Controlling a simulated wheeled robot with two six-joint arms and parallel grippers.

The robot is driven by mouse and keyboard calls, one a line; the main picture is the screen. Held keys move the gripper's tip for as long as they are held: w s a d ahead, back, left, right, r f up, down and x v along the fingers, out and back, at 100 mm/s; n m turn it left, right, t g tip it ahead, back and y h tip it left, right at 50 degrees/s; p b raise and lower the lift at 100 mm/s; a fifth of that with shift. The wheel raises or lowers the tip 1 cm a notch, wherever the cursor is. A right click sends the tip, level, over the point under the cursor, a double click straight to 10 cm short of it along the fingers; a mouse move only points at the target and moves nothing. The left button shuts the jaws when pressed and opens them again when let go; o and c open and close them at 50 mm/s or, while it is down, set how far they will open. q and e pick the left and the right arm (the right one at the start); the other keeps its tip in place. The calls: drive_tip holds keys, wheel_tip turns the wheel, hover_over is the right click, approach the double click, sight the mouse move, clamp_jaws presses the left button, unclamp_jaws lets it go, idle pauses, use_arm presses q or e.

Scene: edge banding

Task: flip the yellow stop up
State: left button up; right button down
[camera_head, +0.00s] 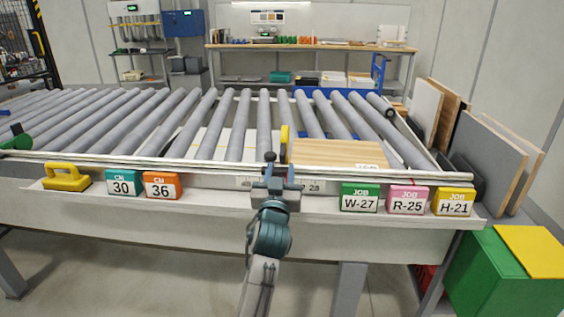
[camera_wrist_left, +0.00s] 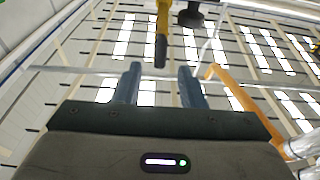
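The yellow stop (camera_head: 284,138) stands at the front rail of the roller table, beside the left end of a wooden board (camera_head: 340,152). In the left wrist view a yellow arm with a dark end (camera_wrist_left: 161,45) comes down from the top, in line with the gap between my fingers. It appears to be part of the stop. My left gripper (camera_head: 272,171) is just in front of the rail, pointing at the stop. Its fingers (camera_wrist_left: 159,84) are apart with nothing between them. Whether either finger touches the stop is not clear. My right gripper is out of view.
Grey rollers (camera_head: 100,120) fill the table. The front ledge carries a yellow handled block (camera_head: 66,177), orange tag 36 (camera_head: 162,186), green tag W-27 (camera_head: 360,198) and other tags. Boards (camera_head: 485,150) lean at the right, above a green box (camera_head: 500,275). An orange bar (camera_wrist_left: 236,90) shows beside the fingers.

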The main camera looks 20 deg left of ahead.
use_arm(q)
drive_tip(key=shift+v, duration=1.85)
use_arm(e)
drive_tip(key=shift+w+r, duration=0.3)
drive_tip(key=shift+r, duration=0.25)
use_arm(q)
drive_tip(key=shift+w, duration=0.1)
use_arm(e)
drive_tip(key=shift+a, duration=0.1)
